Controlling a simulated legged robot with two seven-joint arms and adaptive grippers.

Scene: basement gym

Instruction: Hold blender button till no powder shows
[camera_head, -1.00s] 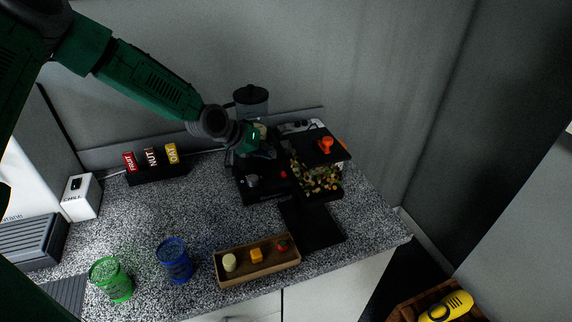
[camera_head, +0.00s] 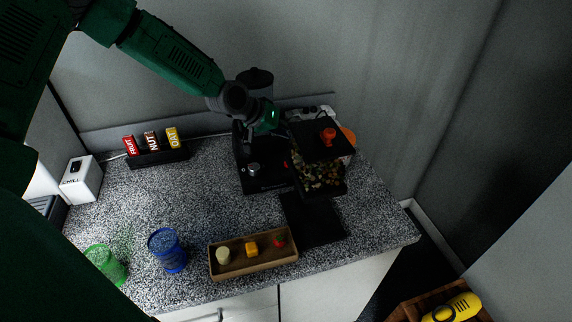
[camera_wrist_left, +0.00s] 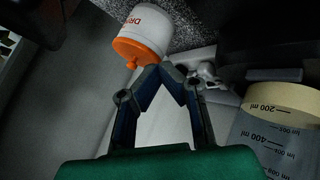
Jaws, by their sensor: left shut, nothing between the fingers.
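The blender has a black base (camera_head: 268,186) with a pale knob (camera_head: 253,168) and a small red button (camera_head: 285,163). Its dark-lidded jar (camera_head: 255,80) shows behind my arm. In the left wrist view the marked jar (camera_wrist_left: 268,142) is at the right, with a cream-coloured layer (camera_wrist_left: 285,100) near its 200 ml mark. My left gripper (camera_head: 246,146) points down over the black base, between jar and knob; its fingers show shut and empty in the left wrist view (camera_wrist_left: 172,72). Whether the tips touch the base cannot be told. My right gripper is not in view.
A wooden tray (camera_head: 240,268) holds three small pieces at the front. Blue (camera_head: 166,252) and green (camera_head: 106,264) cups stand left. A white container with orange lid (camera_wrist_left: 140,35) is near my fingertips.

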